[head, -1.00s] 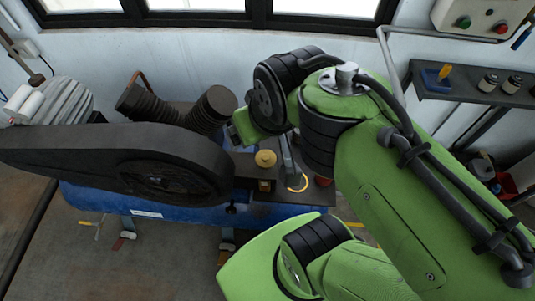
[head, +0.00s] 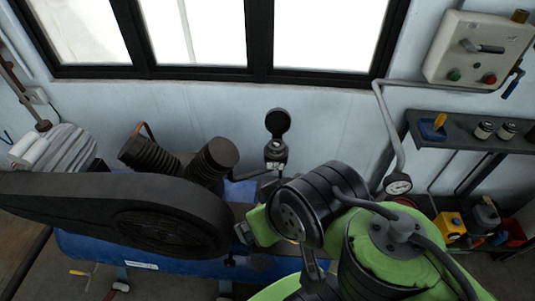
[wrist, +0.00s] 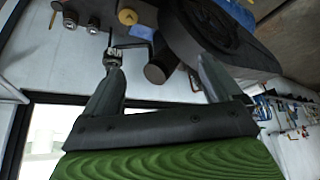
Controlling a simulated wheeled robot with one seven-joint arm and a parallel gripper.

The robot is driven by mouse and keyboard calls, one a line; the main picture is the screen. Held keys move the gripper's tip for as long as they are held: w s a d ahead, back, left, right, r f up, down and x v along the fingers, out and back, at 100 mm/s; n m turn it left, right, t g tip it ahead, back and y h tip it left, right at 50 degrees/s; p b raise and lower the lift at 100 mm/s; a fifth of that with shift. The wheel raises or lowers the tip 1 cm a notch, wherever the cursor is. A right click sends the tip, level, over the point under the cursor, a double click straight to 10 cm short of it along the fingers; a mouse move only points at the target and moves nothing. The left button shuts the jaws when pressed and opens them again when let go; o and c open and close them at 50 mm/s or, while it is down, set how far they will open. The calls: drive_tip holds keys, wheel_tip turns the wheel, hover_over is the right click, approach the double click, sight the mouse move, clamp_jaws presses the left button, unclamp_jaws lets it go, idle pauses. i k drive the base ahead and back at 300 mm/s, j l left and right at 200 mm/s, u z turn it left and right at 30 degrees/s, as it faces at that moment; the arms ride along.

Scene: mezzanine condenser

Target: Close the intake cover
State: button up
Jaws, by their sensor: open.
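The intake cover (head: 278,122) is a round black lid standing raised, tilted up above a small grey intake fitting (head: 275,154) behind the compressor. In the wrist view my gripper (wrist: 160,63) is open, with its two grey fingers apart and nothing held between them. A small grey and black fitting (wrist: 113,54), probably the intake, shows just beyond the left fingertip; I cannot tell whether they touch. In the head view my arm hides most of the gripper.
A black belt guard (head: 110,215) and two dark ribbed cylinders (head: 214,160) stand left of the intake on the blue tank (head: 80,245). A pressure gauge (head: 398,184) on a grey pipe, a shelf (head: 465,130) and a control box (head: 480,48) are at right.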

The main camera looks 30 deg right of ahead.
sight(278, 120)
drive_tip(key=k+l+u, duration=0.9)
drive_tip(key=l+u, duration=0.35)
drive_tip(key=l, duration=0.25)
drive_tip(key=l+u, duration=0.35)
drive_tip(key=l, duration=0.3)
